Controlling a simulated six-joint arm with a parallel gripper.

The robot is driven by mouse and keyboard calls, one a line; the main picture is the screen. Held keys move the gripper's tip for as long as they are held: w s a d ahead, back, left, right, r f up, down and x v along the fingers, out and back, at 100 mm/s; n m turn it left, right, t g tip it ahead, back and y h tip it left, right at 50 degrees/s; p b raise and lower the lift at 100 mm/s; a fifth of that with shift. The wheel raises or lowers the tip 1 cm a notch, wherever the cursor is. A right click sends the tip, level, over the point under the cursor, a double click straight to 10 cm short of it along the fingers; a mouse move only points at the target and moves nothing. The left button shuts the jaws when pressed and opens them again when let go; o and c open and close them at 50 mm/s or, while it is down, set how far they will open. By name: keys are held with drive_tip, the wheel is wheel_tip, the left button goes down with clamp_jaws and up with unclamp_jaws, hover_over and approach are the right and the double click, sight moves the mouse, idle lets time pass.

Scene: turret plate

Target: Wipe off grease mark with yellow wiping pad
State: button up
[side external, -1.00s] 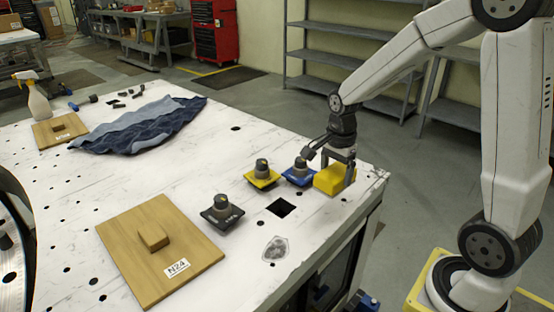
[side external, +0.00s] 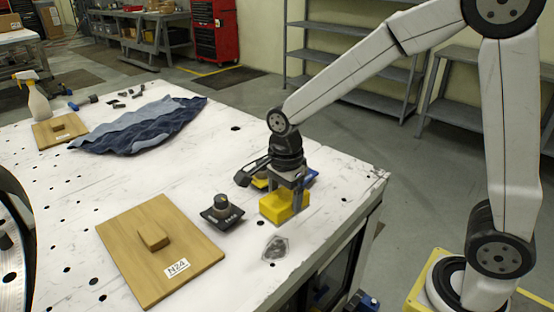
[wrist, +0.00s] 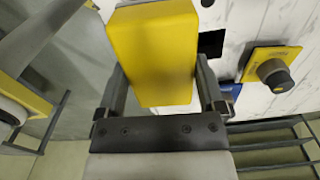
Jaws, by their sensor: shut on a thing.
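The yellow wiping pad (side external: 284,206) is held in my gripper (side external: 287,188), just behind the grease mark. In the wrist view the pad (wrist: 153,52) fills the space between the two fingers of my gripper (wrist: 160,85). The grease mark (side external: 275,247) is a grey smudge on the white table near its front edge. The pad does not cover it in the side view. I cannot tell whether the pad touches the table.
A dark-based knob (side external: 222,212) stands left of the pad. A yellow-based knob (wrist: 274,73) and a blue-based one (side external: 309,176) are partly hidden behind my gripper. A wooden board (side external: 135,262) labelled N24 lies left. A square hole (wrist: 210,43) is beside the pad.

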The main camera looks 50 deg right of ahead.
drive_tip(key=s+a, duration=0.1)
drive_tip(key=a, duration=0.7)
drive_tip(key=shift+s+a+r, duration=0.15)
drive_tip(key=shift+a+r, duration=0.05)
drive_tip(key=shift+a, duration=0.1)
drive_tip(key=shift+f, duration=4.1)
drive_tip(key=shift+d, duration=0.9)
drive_tip(key=shift+c, duration=0.6)
drive_tip(key=shift+d, duration=3.2)
drive_tip(key=shift+a, duration=4.05)
wheel_tip(320, 180, up, 8)
drive_tip(key=shift+d+r, duration=0.1)
drive_tip(key=shift+d, duration=0.05)
